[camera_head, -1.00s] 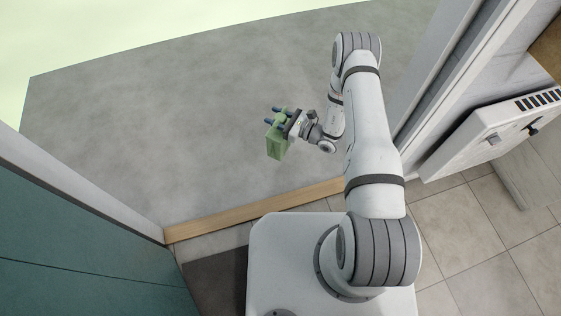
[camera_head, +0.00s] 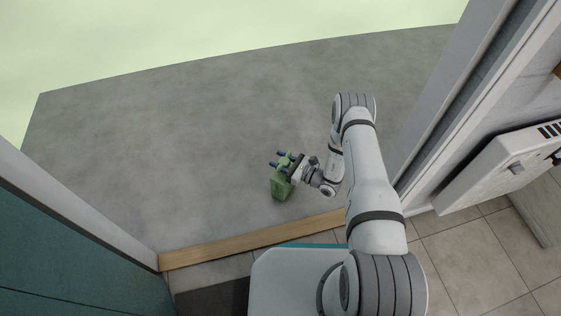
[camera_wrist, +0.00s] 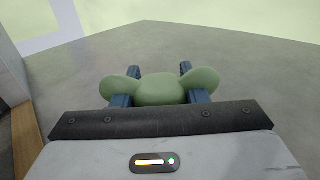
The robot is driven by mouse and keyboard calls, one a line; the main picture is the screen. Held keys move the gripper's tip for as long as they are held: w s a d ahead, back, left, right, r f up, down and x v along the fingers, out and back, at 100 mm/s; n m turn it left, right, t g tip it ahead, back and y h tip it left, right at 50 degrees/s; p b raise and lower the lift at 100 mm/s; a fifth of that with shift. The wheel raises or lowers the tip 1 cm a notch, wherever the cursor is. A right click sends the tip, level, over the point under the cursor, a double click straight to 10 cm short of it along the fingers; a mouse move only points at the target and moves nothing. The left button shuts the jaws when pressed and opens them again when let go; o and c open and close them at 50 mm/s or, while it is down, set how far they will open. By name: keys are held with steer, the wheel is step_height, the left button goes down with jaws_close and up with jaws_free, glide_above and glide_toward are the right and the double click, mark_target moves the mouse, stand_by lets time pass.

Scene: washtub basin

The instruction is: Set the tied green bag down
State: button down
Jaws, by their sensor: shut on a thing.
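The tied green bag (camera_head: 281,186) hangs at my gripper (camera_head: 286,160) in the head view, over the grey concrete floor beyond the wooden sill. My gripper is shut on the knotted top of the bag. In the wrist view, the bag's knot (camera_wrist: 160,90) shows between the dark blue fingers, with a rounded ear of the tie on each side. The bag's body is hidden there behind the knot and gripper. The bag's base is close to the floor; I cannot tell if it touches.
The grey floor (camera_head: 180,150) around the bag is clear. A wooden sill (camera_head: 250,241) runs along the near edge. A teal panel (camera_head: 70,250) stands at left. A door frame and a white wall unit (camera_head: 500,170) are at right.

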steer(key=shift+r, duration=0.1)
steer(key=shift+f, duration=0.35)
steer(key=c, duration=0.8)
jaws_free()
steer(key=shift+c, duration=0.2)
